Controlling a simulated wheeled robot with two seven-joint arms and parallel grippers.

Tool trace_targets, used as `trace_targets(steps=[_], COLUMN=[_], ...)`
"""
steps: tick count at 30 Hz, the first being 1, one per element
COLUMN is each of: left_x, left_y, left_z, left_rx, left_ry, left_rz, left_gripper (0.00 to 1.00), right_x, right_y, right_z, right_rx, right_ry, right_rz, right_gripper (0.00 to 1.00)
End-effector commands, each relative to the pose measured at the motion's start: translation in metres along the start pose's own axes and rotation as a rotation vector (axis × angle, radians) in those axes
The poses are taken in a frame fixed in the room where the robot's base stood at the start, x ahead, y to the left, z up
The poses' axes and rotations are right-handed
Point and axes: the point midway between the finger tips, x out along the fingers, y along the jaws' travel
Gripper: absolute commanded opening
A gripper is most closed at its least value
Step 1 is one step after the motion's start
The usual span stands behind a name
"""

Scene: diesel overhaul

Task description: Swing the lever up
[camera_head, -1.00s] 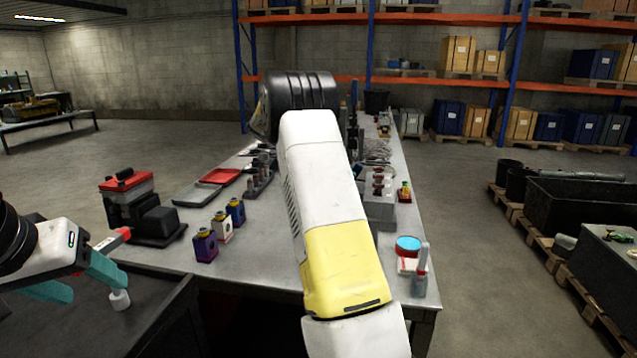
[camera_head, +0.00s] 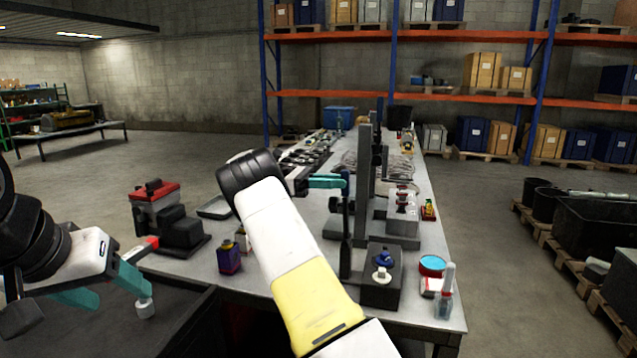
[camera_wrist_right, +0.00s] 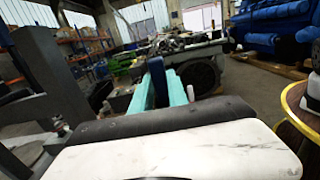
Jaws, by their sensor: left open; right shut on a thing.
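A dark lever (camera_head: 346,258) stands roughly upright at the left side of a grey press (camera_head: 365,165) on the workbench. My right gripper (camera_head: 330,182) has its teal fingers at the lever's upper part and is shut on it. In the right wrist view, the teal fingers (camera_wrist_right: 160,92) hold a dark blue bar-like piece (camera_wrist_right: 157,75) between them. My own right arm hides part of the bench left of the lever. My left gripper (camera_head: 103,290) is open at the left, near the bench's front edge, with its teal fingers apart.
A black and red device (camera_head: 180,228) and a purple bottle (camera_head: 229,258) stand left of my right arm. A black box with a blue knob (camera_head: 382,275), a turquoise-lidded tin (camera_head: 432,265) and a clear bottle (camera_head: 445,303) stand at the front right of the bench.

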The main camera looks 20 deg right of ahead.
Motion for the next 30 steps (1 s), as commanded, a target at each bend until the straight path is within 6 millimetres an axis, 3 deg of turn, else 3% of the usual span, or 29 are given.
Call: trace_targets(steps=[10, 11, 14, 24, 30], left_x=[0.000, 0.000, 0.000, 0.000, 0.000], left_y=[0.000, 0.000, 0.000, 0.000, 0.000], left_z=[0.000, 0.000, 0.000, 0.000, 0.000], left_rx=[0.000, 0.000, 0.000, 0.000, 0.000], left_ry=[0.000, 0.000, 0.000, 0.000, 0.000], left_rz=[0.000, 0.000, 0.000, 0.000, 0.000], left_gripper=[0.61, 0.61, 0.61, 0.61, 0.61], right_x=[0.000, 0.000, 0.000, 0.000, 0.002], right_y=[0.000, 0.000, 0.000, 0.000, 0.000], right_z=[-0.002, -0.002, -0.002, 0.001, 0.024], right_rx=[-0.002, -0.002, -0.002, -0.001, 0.001], right_ry=[0.000, 0.000, 0.000, 0.000, 0.001], right_rz=[-0.001, -0.001, -0.001, -0.001, -0.001], right_gripper=[0.00, 0.26, 0.42, 0.42, 0.42])
